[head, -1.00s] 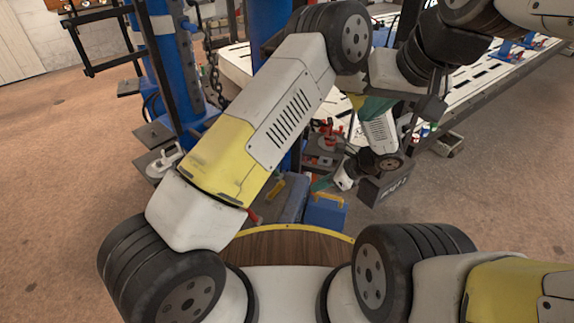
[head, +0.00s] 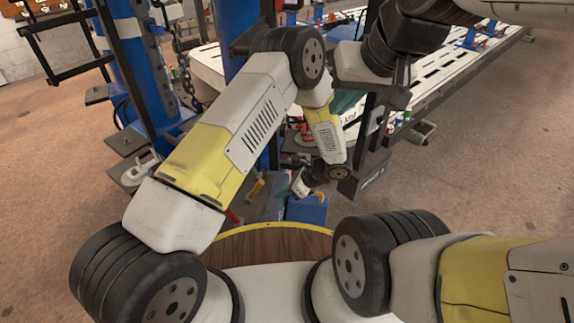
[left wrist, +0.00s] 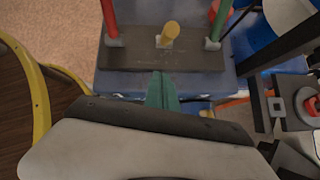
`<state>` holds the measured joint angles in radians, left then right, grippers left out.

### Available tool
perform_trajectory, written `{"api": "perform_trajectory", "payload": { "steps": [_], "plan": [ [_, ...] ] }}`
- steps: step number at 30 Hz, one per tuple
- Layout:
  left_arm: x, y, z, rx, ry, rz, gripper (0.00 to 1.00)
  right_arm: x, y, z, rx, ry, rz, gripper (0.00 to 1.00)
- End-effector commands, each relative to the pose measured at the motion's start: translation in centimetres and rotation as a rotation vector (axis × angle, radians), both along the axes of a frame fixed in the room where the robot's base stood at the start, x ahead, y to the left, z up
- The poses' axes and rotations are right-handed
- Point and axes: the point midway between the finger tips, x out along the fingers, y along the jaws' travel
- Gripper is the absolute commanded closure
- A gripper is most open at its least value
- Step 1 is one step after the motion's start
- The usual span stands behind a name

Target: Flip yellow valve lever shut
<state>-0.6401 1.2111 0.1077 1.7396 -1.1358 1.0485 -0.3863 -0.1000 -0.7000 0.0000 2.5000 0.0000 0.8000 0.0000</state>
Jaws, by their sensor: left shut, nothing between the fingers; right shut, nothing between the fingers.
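The yellow valve lever (left wrist: 168,36) stands on a dark plate (left wrist: 140,59) between a red lever (left wrist: 110,18) and a green lever (left wrist: 217,24). In the left wrist view it looks foreshortened, its rounded end toward the camera. The yellow lever also shows in the head view (head: 257,187), left of my left gripper (head: 284,191). In the left wrist view my left gripper's green fingers (left wrist: 162,90) are together and empty, with tips at the plate's near edge, below the yellow lever in the picture and apparently apart from it. My right gripper (head: 346,104) is shut, partly hidden behind arm links.
The plate sits on a blue box (left wrist: 105,84). A blue case (head: 307,211) stands to its right. A black bracket with a red knob (left wrist: 306,104) is at the right of the wrist view. A blue post (head: 240,40) rises behind. A yellow-rimmed wooden top (head: 270,245) lies in front.

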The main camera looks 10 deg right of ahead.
Motion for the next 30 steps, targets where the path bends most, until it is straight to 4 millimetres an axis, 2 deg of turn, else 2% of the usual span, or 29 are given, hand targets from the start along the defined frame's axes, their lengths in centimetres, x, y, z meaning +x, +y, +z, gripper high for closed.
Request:
{"api": "perform_trajectory", "payload": {
  "steps": [2,6,12,25,30],
  "plan": [
    [0.3,1.1,-1.3,0.001,0.003,0.001,1.0,0.0,0.0,0.0,0.0,0.0,0.0,1.0],
    [1.4,2.7,-0.2,-0.003,-0.001,0.002,1.0,0.0,0.0,0.0,0.0,0.0,0.0,1.0],
    [2.1,3.9,0.6,-0.001,-0.001,0.002,1.0,0.0,0.0,0.0,0.0,0.0,0.0,1.0],
    [2.3,4.1,0.7,-0.004,0.0,0.001,1.0,0.0,0.0,0.0,0.0,0.0,0.0,1.0],
    [3.8,4.4,1.0,-0.035,0.008,0.004,1.0,0.0,0.0,0.0,0.0,0.0,0.0,1.0]
  ]
}}
